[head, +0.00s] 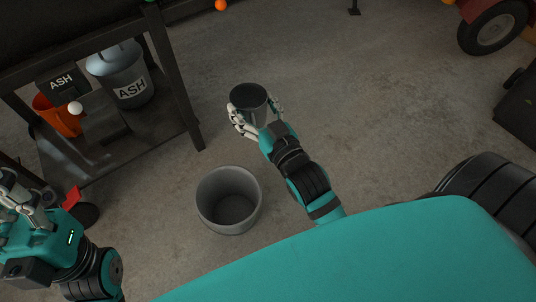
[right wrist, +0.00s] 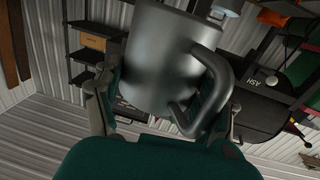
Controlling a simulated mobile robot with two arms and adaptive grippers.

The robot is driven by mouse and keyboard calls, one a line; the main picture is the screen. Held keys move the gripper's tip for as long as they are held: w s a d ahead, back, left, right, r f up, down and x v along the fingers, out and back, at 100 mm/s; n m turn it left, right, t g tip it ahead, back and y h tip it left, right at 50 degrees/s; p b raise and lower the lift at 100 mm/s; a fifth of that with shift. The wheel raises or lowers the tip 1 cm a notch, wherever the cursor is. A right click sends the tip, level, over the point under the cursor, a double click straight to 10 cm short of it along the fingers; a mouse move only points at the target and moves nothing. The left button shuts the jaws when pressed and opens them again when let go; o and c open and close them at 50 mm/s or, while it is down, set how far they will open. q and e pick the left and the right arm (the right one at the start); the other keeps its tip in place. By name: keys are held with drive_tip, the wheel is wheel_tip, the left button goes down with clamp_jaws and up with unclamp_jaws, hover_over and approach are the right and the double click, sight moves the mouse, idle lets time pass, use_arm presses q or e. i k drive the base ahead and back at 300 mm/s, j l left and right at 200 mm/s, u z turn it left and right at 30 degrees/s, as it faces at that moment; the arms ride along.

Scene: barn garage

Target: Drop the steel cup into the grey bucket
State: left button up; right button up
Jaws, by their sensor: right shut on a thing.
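The steel cup (head: 249,97) is in my right gripper (head: 256,110), with the fingers around its sides. The right wrist view also shows the cup (right wrist: 165,62) between the fingers, its handle on the right side. The grey bucket (head: 205,207) stands upright on the floor, its open mouth facing up, and looks empty. In the head view my right gripper and the cup are above and slightly right of the bucket, not over its mouth. My left gripper (head: 24,202) is at the lower left edge, partly cut off; its opening is unclear.
A dark rack (head: 178,90) stands at the left. On its lower shelf are a grey ash can (head: 122,75) and an orange bucket (head: 62,120). A wheel (head: 492,28) is at the upper right. The concrete floor around the bucket is mostly clear.

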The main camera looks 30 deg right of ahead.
sight(242, 217)
drive_tip(key=k+l+z, duration=0.2)
drive_tip(key=i+j+z, duration=0.25)
drive_tip(key=j, duration=0.3)
drive_tip(key=j+z, duration=0.25)
drive_tip(key=j, duration=0.25)
drive_tip(key=j+z, duration=0.3)
drive_tip(key=j, duration=0.25)
drive_tip(key=i, duration=0.05)
